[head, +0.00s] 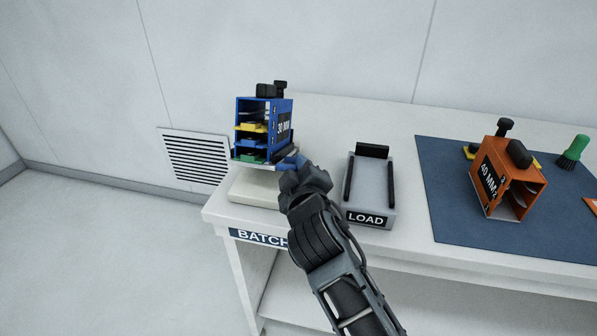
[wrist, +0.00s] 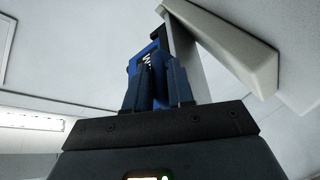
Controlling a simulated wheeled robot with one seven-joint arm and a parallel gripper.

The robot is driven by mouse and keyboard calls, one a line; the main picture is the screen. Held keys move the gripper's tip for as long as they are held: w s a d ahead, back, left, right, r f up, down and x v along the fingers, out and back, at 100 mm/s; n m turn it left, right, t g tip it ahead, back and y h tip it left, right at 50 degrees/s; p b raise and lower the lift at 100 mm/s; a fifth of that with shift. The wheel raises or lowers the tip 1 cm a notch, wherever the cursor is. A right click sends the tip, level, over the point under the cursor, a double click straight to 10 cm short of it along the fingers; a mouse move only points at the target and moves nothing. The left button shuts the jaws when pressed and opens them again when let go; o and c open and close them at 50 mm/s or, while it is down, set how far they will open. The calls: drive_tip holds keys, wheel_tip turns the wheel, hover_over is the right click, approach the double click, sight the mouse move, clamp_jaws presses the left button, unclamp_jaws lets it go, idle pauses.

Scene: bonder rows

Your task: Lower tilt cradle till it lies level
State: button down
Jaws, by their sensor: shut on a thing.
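The tilt cradle (head: 250,164) shows as a thin grey plate above a pale base block (head: 255,189) at the table's left end. In the wrist view the grey plate (wrist: 187,62) stands at an angle to the pale base (wrist: 235,45), with a wedge-shaped gap. A blue magazine marked 30 MM (head: 265,128) stands on the cradle, with yellow, blue and green pieces inside. My gripper (head: 291,161) is shut at the cradle's near right edge, and its blue fingers show in the wrist view (wrist: 158,75). The exact grip point is hidden.
A grey LOAD dock (head: 369,188) with black rails stands right of my arm. An orange magazine marked 40 MM (head: 511,178) and a green brush (head: 573,152) are on a blue mat (head: 460,220). The white table (head: 320,115) has a BATCH label on its front.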

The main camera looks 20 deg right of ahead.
drive_tip(key=shift+d, duration=0.1)
drive_tip(key=c, duration=1.1)
unclamp_jaws()
drive_tip(key=v, duration=0.8)
drive_tip(key=shift+b, duration=0.4)
